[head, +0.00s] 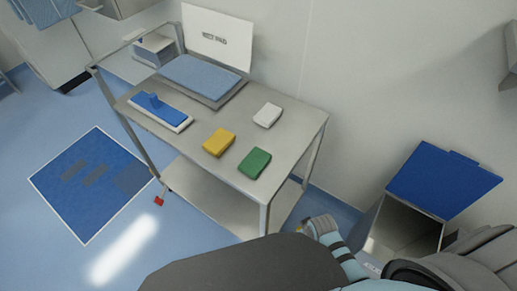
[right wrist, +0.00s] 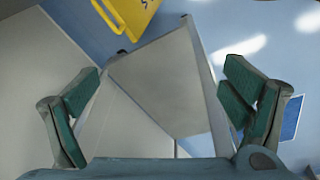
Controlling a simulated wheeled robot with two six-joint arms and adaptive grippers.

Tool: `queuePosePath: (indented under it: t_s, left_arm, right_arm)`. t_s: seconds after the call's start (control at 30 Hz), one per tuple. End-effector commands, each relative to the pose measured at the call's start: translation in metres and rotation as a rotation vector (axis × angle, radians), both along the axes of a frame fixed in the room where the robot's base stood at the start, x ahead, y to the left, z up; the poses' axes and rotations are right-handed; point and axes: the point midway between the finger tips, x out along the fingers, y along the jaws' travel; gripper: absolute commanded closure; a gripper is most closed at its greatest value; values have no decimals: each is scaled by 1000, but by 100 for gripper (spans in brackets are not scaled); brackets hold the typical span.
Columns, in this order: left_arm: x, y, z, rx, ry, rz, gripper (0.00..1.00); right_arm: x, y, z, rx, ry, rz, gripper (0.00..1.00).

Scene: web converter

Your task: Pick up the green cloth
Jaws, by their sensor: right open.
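The green cloth (head: 254,163) is a folded pad lying flat near the front right corner of the steel cart's top (head: 290,150) in the head view. A yellow cloth (head: 219,142) lies to its left and a white cloth (head: 267,116) lies behind it. My right gripper (head: 318,226) is beyond the cart's front right corner, apart from the green cloth. In the right wrist view my right gripper (right wrist: 163,72) is open, with nothing between its fingers. No cloth shows in that view. My left gripper is not in view.
A blue-handled mop head (head: 158,109) and a tray with blue sheets (head: 200,78) are on the cart. An open bin with a blue lid (head: 443,180) stands at right by the wall. A yellow floor sign (right wrist: 128,14) shows in the right wrist view.

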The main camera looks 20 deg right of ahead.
Motion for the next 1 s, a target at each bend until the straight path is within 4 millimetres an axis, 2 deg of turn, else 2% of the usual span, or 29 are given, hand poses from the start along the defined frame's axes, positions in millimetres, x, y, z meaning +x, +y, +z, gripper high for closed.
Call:
queuePosePath:
  t_s: [0.03, 0.07, 0.1, 0.17, 0.2, 0.27, 0.4, 0.5, 0.6, 0.67, 0.83, 1.0]
  left_arm:
    - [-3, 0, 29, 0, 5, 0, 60]
    - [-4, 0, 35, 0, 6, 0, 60]
    - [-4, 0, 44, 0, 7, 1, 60]
    - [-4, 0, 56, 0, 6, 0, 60]
    - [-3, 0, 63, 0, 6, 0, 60]
    - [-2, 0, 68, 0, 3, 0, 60]
    - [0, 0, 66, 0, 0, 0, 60]
    - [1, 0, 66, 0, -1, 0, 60]
    - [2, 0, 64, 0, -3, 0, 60]
    - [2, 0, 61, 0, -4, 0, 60]
    - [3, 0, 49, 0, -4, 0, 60]
    - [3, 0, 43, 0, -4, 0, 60]
  right_arm:
    - [34, 8, 65, 10, -26, 35, 0]
    - [49, 12, 93, 15, -33, 60, 0]
    - [65, 17, 130, 20, -43, 91, 0]
    - [84, 24, 183, 26, -55, 144, 0]
    - [96, 29, 216, 30, -64, 183, 0]
    - [120, 41, 256, 42, -71, 259, 0]
    - [166, 64, 294, 69, -58, 416, 0]
    - [185, 75, 316, 80, -56, 495, 0]
    - [195, 82, 317, 85, -51, 534, 0]
    - [197, 85, 304, 85, -49, 538, 0]
    - [207, 93, 257, 85, -49, 537, 0]
    - [213, 97, 233, 84, -51, 535, 0]
